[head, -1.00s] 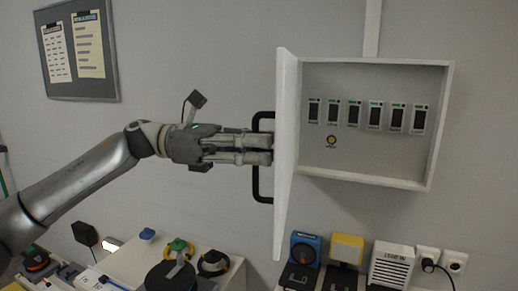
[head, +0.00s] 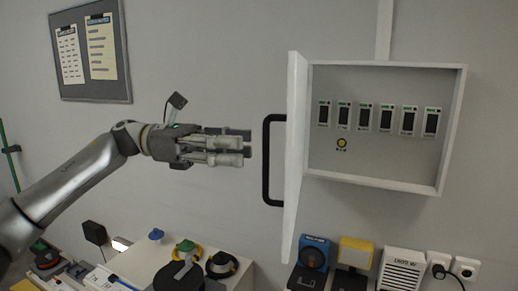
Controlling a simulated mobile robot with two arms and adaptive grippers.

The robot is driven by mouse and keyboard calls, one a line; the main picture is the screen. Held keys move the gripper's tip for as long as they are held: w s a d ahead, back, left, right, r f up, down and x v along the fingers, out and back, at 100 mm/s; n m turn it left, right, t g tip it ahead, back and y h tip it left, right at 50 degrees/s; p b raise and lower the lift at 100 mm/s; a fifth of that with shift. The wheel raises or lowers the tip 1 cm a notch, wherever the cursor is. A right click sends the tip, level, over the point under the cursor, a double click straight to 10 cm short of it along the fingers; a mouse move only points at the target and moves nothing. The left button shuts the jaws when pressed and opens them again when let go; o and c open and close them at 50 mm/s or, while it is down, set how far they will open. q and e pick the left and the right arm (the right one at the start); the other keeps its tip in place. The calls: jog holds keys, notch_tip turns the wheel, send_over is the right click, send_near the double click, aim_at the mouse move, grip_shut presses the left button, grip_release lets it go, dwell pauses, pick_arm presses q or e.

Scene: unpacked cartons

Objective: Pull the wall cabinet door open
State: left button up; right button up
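The wall cabinet (head: 385,182) is a white box on the wall. Its white door (head: 296,150) stands swung out on the left side, seen nearly edge-on, with the inside exposed. A black bar handle (head: 266,162) is on the door's outer face. My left gripper (head: 245,146) is left of the handle, with a small gap between its fingertips and the bar. It points right, looks open and holds nothing; its far finger is partly hidden behind the near one. My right gripper is not in view.
Inside the cabinet is a row of several switch modules (head: 386,118) and a yellow button (head: 342,143). Below are a blue device (head: 314,253), a yellow box (head: 355,252), a white vented box (head: 401,269) and a bench with dark reels (head: 221,264). A notice board (head: 90,50) hangs left.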

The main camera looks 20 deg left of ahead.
pick_arm(q)
jog(key=a, duration=0.4)
jog(key=s+a, duration=0.1)
jog(key=a, duration=0.1)
dwell(0.5)
